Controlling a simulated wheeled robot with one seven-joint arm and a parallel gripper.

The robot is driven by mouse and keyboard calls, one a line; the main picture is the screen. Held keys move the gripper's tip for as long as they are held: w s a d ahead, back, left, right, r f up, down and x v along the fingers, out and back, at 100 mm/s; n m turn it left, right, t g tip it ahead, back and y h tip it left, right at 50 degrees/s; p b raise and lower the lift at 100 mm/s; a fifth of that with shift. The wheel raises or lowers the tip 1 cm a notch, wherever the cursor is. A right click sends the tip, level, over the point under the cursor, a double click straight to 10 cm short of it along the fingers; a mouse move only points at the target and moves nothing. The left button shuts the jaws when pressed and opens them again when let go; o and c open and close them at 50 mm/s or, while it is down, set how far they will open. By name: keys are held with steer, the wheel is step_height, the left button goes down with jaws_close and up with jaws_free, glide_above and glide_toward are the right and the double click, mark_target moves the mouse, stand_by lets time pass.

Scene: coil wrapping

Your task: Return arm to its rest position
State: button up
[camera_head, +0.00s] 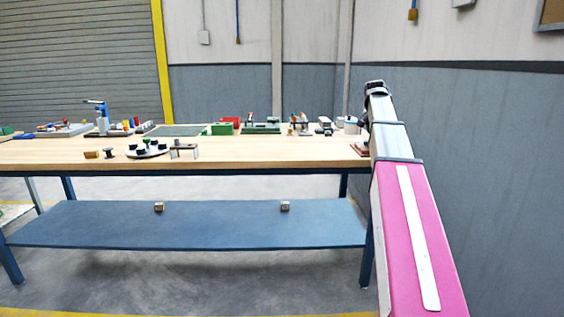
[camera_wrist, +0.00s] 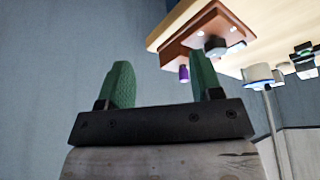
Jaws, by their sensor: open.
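My arm reaches forward on the right in the head view, over the right end of the workbench. My gripper itself is not clearly seen there, hidden at the arm's far end. In the wrist view my gripper (camera_wrist: 160,88) shows two green fingers spread wide apart on a black mount. Nothing is between the fingers. Beyond them is the grey-blue wall (camera_wrist: 60,60). A brown board (camera_wrist: 208,28) with a purple piece (camera_wrist: 184,74) shows at the upper right, past the right finger and apart from it as far as I can tell.
A blue lower shelf (camera_head: 200,225) bears two small blocks. A wall stands close on the right.

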steer(key=s+a+f+n+g+y, duration=0.15)
steer(key=s+a+f, duration=0.35)
steer(key=f, duration=0.8)
steer(key=s+a+f+n, duration=0.3)
steer(key=s+a+f, duration=0.2)
steer(key=f, duration=0.9)
steer(key=s+a+f+n+g, duration=0.1)
steer(key=s+a+f, duration=0.4)
steer(key=s+f, duration=0.5)
steer(key=s+a+f+n+y, duration=0.1)
steer(key=s+a+f+n, duration=0.2)
steer(key=s+f, duration=0.7)
steer(key=shift+s+a+f+g, duration=0.15)
steer(key=shift+a+f+g, duration=0.15)
steer(key=shift+a, duration=0.8)
steer(key=shift+y, duration=0.25)
